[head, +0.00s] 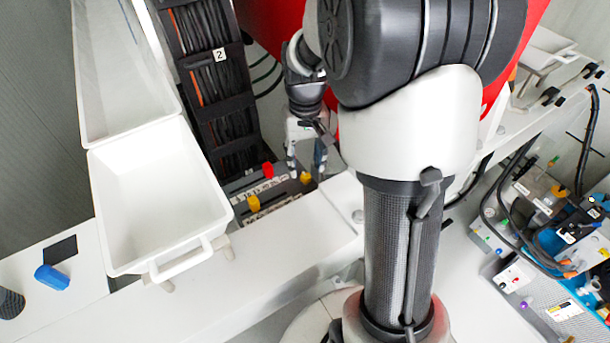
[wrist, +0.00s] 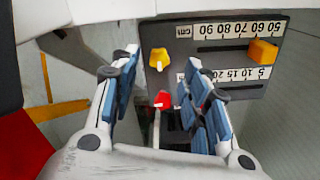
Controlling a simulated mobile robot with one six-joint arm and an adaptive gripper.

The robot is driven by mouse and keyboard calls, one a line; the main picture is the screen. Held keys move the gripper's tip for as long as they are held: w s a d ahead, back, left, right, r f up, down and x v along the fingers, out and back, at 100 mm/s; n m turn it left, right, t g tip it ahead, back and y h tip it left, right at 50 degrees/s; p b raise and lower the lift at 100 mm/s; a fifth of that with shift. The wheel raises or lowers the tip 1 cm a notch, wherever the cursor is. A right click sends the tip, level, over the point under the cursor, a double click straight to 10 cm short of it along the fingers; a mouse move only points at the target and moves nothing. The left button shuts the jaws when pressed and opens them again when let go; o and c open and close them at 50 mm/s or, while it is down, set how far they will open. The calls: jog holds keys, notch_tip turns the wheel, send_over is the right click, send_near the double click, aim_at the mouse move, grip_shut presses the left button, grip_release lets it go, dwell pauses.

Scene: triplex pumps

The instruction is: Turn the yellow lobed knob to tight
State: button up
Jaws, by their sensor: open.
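The yellow lobed knob (wrist: 159,60) sits on a dark panel (wrist: 225,85) in the wrist view. It appears just ahead of the gap between my fingertips, nearer the left one, with nothing gripping it. In the head view it seems to be the small yellow piece (head: 305,178) just below my fingers. My gripper (wrist: 157,72) is open and empty, its blue-padded fingers apart. It also shows in the head view (head: 306,162), pointing down at the panel. The distance from fingertips to knob is hard to judge. No tight mark is legible.
A red knob (wrist: 163,100) sits close to the yellow lobed knob. A yellow-orange block handle (wrist: 263,52) is beside printed scales. A white tray (head: 155,195) and a cable rack (head: 215,80) stand left of my arm. Tubed equipment (head: 555,240) is at right.

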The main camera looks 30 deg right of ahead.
aim_at(305, 176)
jog(key=shift+f+b, duration=0.55)
jog(key=shift+f, duration=1.7)
grip_shut()
